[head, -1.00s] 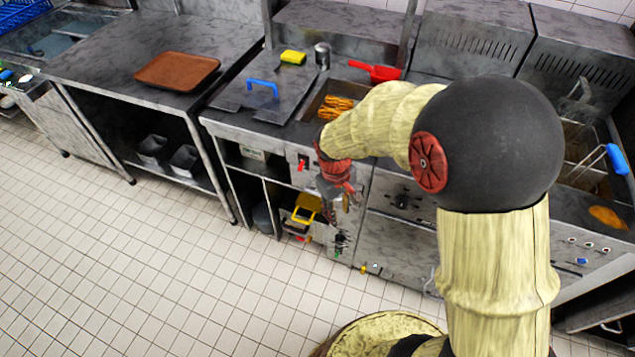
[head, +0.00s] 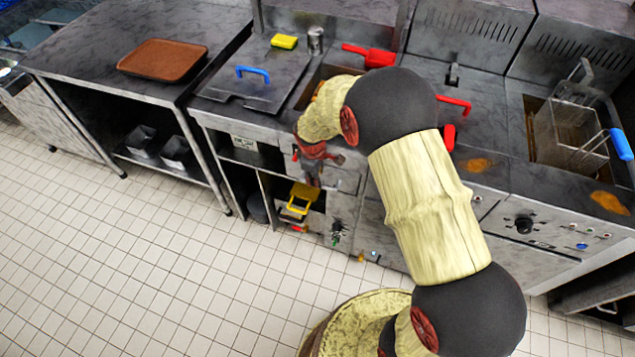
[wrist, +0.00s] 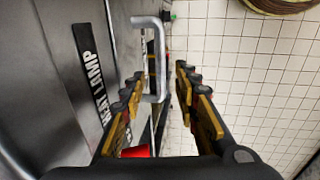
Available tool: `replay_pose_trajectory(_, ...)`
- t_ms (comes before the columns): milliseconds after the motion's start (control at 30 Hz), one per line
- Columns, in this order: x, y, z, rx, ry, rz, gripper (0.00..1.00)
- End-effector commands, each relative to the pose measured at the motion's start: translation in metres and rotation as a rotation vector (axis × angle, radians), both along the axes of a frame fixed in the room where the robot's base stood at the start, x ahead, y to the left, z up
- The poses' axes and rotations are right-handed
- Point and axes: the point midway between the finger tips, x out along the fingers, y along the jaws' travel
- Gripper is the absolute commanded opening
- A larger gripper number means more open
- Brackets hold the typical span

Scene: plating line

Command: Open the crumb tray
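In the wrist view a grey bar handle (wrist: 158,60) stands out from a metal front panel (wrist: 55,100). My gripper (wrist: 160,82) is open, with one row of dark and yellow fingers on each side of this handle. The handle's bar lies between the fingers, and no clear contact shows. I cannot tell for sure that it is the crumb tray's handle; no tray interior shows. In the head view my gripper (head: 313,177) is small, pointing down in front of the counter unit below the fryer top, and my arm hides part of that front.
A label reading HEAT LAMP (wrist: 88,75) is on the panel. The tiled floor (head: 130,260) at left is clear.

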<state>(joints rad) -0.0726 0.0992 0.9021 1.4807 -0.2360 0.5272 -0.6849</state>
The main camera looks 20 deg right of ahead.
Motion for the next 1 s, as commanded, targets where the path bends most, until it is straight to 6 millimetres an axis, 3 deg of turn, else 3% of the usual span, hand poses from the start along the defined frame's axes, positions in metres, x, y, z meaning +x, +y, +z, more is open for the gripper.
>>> replay_pose_trajectory(100,0.002,-0.003,-0.023,0.0,0.003,-0.001,0.31)
replay_pose_trajectory(300,0.006,-0.005,-0.043,-0.001,0.0,-0.001,0.31)
replay_pose_trajectory(567,0.007,-0.005,-0.044,0.0,0.0,-0.001,0.31)
replay_pose_trajectory(1000,0.007,-0.005,-0.044,0.0,0.0,-0.001,0.06)
